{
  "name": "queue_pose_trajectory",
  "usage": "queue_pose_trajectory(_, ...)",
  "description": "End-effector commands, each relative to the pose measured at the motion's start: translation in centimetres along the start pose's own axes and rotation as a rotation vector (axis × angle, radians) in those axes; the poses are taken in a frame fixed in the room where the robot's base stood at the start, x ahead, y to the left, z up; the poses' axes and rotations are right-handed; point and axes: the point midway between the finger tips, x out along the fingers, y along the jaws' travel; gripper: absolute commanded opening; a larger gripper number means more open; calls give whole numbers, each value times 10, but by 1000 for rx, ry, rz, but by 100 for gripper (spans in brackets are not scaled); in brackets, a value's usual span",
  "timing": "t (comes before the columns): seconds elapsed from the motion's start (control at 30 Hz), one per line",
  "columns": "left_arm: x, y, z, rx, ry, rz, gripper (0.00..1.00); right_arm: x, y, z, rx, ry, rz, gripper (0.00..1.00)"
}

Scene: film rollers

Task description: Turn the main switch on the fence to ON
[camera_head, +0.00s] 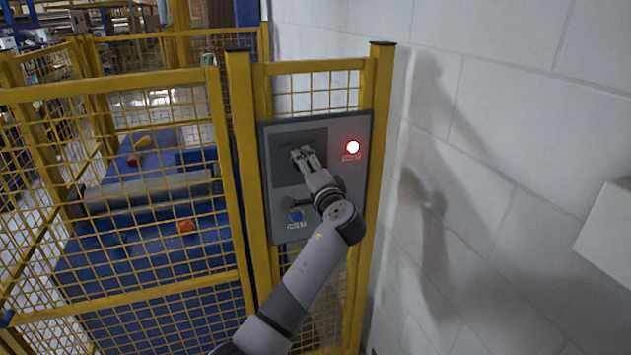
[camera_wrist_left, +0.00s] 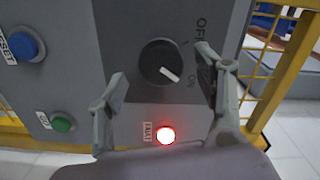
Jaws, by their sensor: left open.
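The main switch is a round black knob (camera_wrist_left: 160,63) with a white pointer mark, on a grey control panel (camera_head: 345,201) fixed to the yellow fence. OFF and ON labels are printed beside it in the left wrist view. The white mark points toward the lower right, on the side of the ON label. My left gripper (camera_head: 308,158) is in front of the panel; in the head view it covers the knob. In the left wrist view its open fingers (camera_wrist_left: 161,66) stand either side of the knob, apart from it. My right gripper is not in view.
A lit red FAULT lamp (camera_head: 353,147) is right of the switch. A blue RESET button (camera_wrist_left: 27,44) and a green button (camera_wrist_left: 62,123) are on the panel. A white block wall (camera_head: 500,120) stands close on the right. Yellow fence mesh (camera_head: 150,240) encloses blue machinery on the left.

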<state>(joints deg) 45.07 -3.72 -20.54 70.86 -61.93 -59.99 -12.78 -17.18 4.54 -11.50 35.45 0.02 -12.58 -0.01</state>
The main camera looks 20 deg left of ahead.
Motion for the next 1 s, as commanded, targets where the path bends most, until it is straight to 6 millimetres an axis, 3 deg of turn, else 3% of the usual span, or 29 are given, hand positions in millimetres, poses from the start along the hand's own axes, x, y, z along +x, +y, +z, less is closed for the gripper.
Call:
queue_pose_trajectory(0.2,-49,1,-1,-3,3,3,62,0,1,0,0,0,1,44)
queue_pose_trajectory(0.43,-87,1,-1,-1,2,2,62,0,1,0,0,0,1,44)
queue_pose_trajectory(0.6,-98,0,0,-1,0,1,62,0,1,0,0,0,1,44)
queue_pose_trajectory(0.9,-99,0,0,0,0,1,62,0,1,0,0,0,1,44)
queue_pose_trajectory(1.0,-97,13,2,9,5,21,62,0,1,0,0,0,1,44)
